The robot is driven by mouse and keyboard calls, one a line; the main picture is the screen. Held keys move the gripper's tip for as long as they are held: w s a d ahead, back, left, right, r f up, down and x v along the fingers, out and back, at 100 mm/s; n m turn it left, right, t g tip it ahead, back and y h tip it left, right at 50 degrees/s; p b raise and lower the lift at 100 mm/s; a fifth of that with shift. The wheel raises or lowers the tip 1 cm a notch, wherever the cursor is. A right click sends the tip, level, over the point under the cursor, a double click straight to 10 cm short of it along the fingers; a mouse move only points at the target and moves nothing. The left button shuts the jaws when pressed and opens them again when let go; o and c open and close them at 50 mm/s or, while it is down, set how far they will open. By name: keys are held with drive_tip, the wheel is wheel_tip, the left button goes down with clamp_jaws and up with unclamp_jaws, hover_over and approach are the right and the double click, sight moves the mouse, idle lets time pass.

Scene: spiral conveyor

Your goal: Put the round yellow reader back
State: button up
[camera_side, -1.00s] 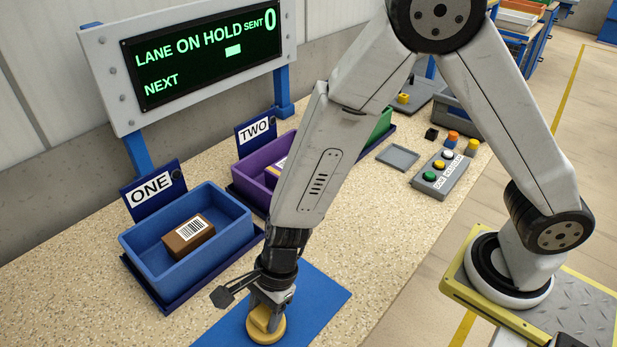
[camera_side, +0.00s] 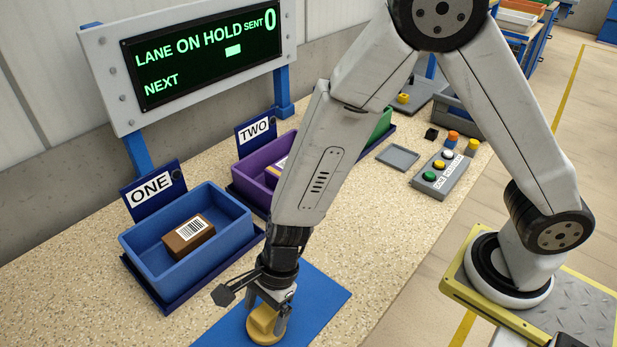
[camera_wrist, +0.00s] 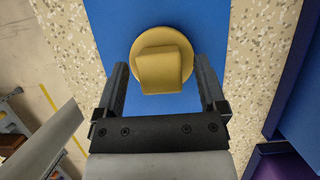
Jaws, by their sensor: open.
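The round yellow reader (camera_side: 264,326) rests on the blue mat (camera_side: 322,296), its blocky grip facing up. In the wrist view the reader (camera_wrist: 162,62) is a yellow disc with a squarish block on it. My gripper (camera_side: 268,312) is just above the reader, pointing down. In the wrist view my gripper's (camera_wrist: 162,78) two fingers stand apart on either side of the reader's block, with visible gaps. It holds nothing.
A blue bin (camera_side: 230,222) labelled ONE holds a brown parcel (camera_side: 188,235). A purple bin (camera_side: 245,172) labelled TWO is behind it. A grey button box (camera_side: 445,172) and a flat grey tray (camera_side: 398,157) lie to the right. The counter right of the mat is clear.

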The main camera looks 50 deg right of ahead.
drive_tip(key=v, duration=0.7)
idle(0.3)
drive_tip(key=shift+d, duration=0.15)
idle(0.4)
drive_tip(key=d+r+n+t+h, duration=0.1)
drive_tip(key=d+r+n+h, duration=0.1)
drive_tip(key=d+n, duration=0.7)
drive_tip(key=d+r+n+t+h, duration=0.1)
drive_tip(key=d+r+n+h, duration=0.1)
drive_tip(key=d+n, duration=0.7)
drive_tip(key=d, duration=0.5)
drive_tip(key=shift+s+d+r+t, duration=0.25)
drive_tip(key=shift+s+r+t, duration=0.05)
drive_tip(key=shift+s, duration=0.05)
drive_tip(key=shift+o, duration=0.4)
drive_tip(key=shift+a, duration=0.15)
